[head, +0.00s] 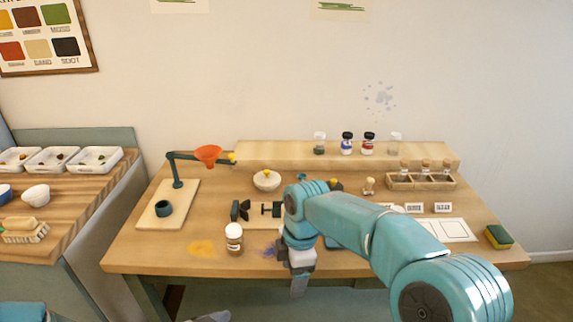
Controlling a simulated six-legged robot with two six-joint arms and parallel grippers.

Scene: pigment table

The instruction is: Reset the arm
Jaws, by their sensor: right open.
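My right arm comes in from the lower right, teal with a dark joint end. It reaches across the front middle of the table (130,250). My left gripper is not in view.
The funnel stand (165,215) holds an orange funnel (208,154). Several jars stand on the back shelf (270,153). A vial rack (425,184) and a sponge (498,237) are at right. A side counter (75,215) is at left.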

